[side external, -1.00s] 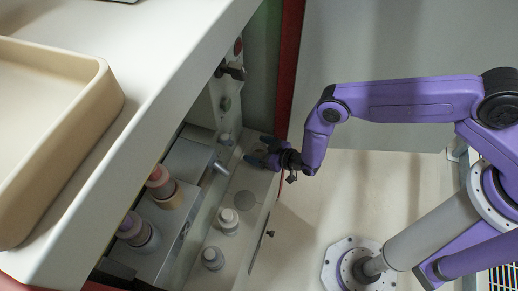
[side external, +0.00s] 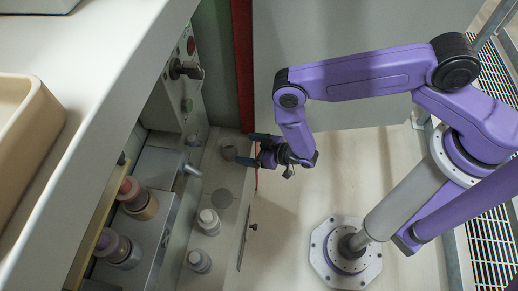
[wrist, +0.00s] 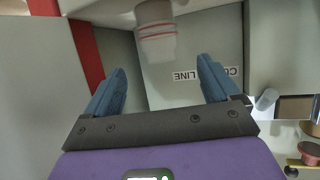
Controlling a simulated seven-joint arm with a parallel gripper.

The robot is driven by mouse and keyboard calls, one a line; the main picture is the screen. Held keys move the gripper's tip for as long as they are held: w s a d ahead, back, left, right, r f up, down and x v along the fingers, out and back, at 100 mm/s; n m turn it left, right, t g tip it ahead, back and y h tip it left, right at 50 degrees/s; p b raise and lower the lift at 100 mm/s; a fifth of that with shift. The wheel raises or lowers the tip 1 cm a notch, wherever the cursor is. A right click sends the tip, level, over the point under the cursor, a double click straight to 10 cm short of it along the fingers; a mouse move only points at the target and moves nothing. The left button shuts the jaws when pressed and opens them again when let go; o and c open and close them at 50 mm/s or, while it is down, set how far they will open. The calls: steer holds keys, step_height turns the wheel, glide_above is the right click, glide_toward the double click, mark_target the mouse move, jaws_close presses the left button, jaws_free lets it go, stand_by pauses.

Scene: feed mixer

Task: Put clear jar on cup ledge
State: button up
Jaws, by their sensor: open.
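The clear jar appears as a small greyish, see-through cup (side external: 228,149) at the far end of the pale cup ledge (side external: 214,173). It appears to stand on the ledge, though its base is hard to make out. In the wrist view, a greyish cup with red lines (wrist: 157,42), seemingly this jar, is at top centre, ahead of the fingers and apart from them. My gripper (side external: 246,149) has its blue fingers spread and empty, just right of the jar. The gripper also shows in the wrist view (wrist: 161,66).
Two white-capped jars (side external: 208,222) (side external: 199,262) stand nearer on the ledge, past a flat grey disc (side external: 222,198). A metal spout (side external: 192,170) juts out left of the ledge. Pink-topped (side external: 136,196) and mauve-topped (side external: 118,248) containers stand farther left. A red post (side external: 243,65) rises behind.

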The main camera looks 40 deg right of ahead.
steer(key=shift+v, duration=1.8)
steer(key=shift+w, duration=0.1)
steer(key=a+r+n+g, duration=0.1)
steer(key=a+r+g, duration=0.5)
steer(key=r, duration=0.9)
steer(key=s+d+r+n+g+h, duration=0.1)
steer(key=s+r+n+g, duration=0.1)
steer(key=s+r, duration=0.35)
steer(key=s+d+r+n+g+h, duration=0.1)
steer(key=s+d+r+h, duration=0.1)
steer(key=s+d+r, duration=0.7)
steer(key=s+d+r+n+g+h, duration=0.2)
steer(key=s+d+r, duration=0.7)
steer(key=d, duration=0.5)
steer(key=shift+d+n+h, duration=0.3)
steer(key=shift+d+h, duration=0.05)
steer(key=shift+h, duration=0.25)
steer(key=shift+w, duration=0.1)
